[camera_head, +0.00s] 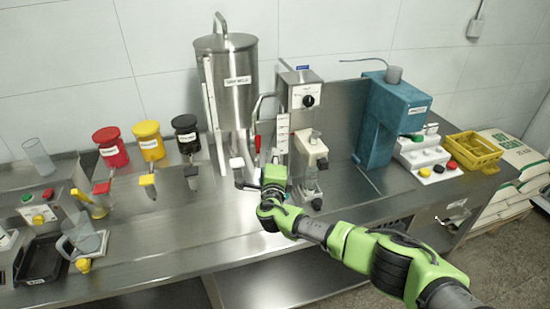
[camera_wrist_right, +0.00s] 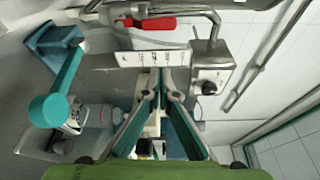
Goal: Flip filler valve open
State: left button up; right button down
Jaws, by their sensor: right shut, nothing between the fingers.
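The filler (camera_head: 302,100) is the steel-fronted unit with a black knob, right of the tall steel tank. A red handle (camera_head: 257,143) shows on the bent pipe between tank and filler, and looks like its valve lever. In the right wrist view the red handle (camera_wrist_right: 152,23) lies sideways near the top, beside the metal pipe. My right gripper (camera_head: 274,164) is in front of the filler, below the red handle. In the right wrist view its fingers (camera_wrist_right: 161,72) are together and empty, apart from the red handle. My left gripper is not in view.
A white scale plate (camera_head: 282,134) and a nozzle assembly (camera_head: 314,150) stand close by my right gripper. The steel tank (camera_head: 230,85) is behind left, a teal press (camera_head: 385,120) to the right. Red, yellow and black dispensers (camera_head: 148,142) stand left. The front counter (camera_head: 190,235) is clear.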

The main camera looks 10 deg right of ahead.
jog(key=shift+s+a, duration=0.1)
jog(key=shift+s, duration=1.2)
